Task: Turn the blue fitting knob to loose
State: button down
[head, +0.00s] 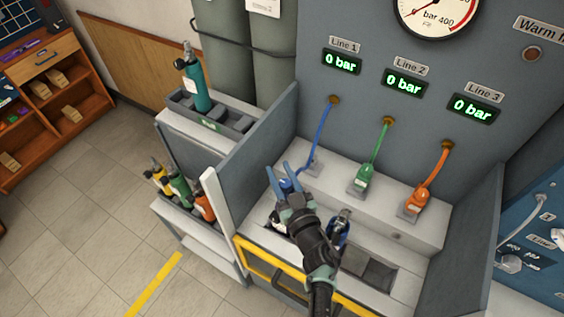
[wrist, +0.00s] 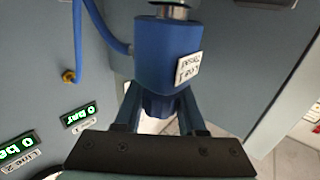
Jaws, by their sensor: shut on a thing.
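The blue fitting (wrist: 165,50) fills the upper middle of the wrist view, with a white label on its side whose text I cannot read for sure. Its darker blue knob (wrist: 160,104) sits below the body, between my two fingers. My gripper (head: 284,181) is shut on the knob, one finger on each side. In the head view the fitting shows only as a small blue patch (head: 287,185) between the fingers; my gripper hides the rest. The knob's turn position cannot be read.
Green (head: 363,178) and orange (head: 417,201) fittings rest on the bench ledge to the right. The Line 1 display (head: 342,62) reads 0 bar, as do the other two. A grey side panel (head: 257,142) stands close on the left. A blue hose (head: 322,130) runs from the wall.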

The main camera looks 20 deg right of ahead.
jog(key=shift+a+n+y, duration=0.2)
jog(key=shift+n+y, duration=0.4)
jog(key=shift+y, duration=0.3)
jog(key=shift+c, duration=2.4)
grip_release()
jog(key=s+d, duration=0.1)
jog(key=s, duration=1.2)
jog(key=shift+d, duration=0.25)
